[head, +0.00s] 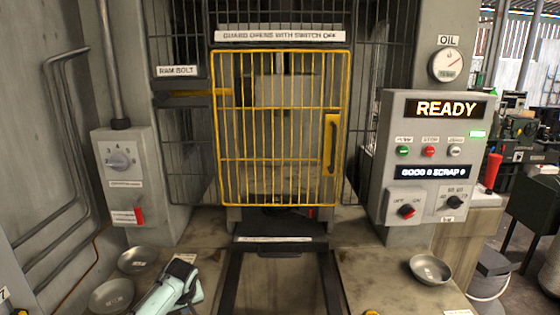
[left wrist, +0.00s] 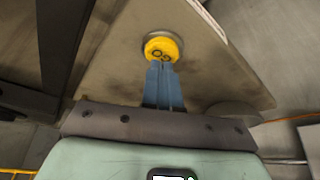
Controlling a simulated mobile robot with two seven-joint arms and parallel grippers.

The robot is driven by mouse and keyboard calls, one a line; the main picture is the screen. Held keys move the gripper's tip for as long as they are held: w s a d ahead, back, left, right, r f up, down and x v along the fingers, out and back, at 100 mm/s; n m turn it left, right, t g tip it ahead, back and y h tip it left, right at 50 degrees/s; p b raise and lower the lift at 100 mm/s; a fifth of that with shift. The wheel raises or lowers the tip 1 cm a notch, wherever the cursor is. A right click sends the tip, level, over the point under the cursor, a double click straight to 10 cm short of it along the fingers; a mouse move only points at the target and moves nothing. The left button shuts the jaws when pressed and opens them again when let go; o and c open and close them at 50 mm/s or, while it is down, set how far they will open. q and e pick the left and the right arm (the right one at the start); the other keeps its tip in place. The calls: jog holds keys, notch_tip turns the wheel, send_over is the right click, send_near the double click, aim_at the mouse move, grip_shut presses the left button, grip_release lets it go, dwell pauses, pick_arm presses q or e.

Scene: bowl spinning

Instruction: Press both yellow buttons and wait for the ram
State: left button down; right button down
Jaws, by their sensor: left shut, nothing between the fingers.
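A yellow button (left wrist: 161,49) in a round metal collar shows in the left wrist view. The fingers of my left gripper (left wrist: 163,66) are shut and empty, with their tips at the button's near edge; I cannot tell whether they touch or press it. In the head view the pale body of my left gripper (head: 170,290) is at the bottom left. Yellow buttons peek in at the bottom edge, at the left (head: 22,312) and at right of centre (head: 371,312). The ram is hard to make out behind the shut yellow guard (head: 280,205). My right gripper is out of view.
The control panel (head: 430,150) at the right has a display (head: 445,109) reading READY. Two shallow bowls (head: 138,260) (head: 111,295) lie at the left and another bowl (head: 430,269) at the right. A switch box (head: 122,170) stands at the left.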

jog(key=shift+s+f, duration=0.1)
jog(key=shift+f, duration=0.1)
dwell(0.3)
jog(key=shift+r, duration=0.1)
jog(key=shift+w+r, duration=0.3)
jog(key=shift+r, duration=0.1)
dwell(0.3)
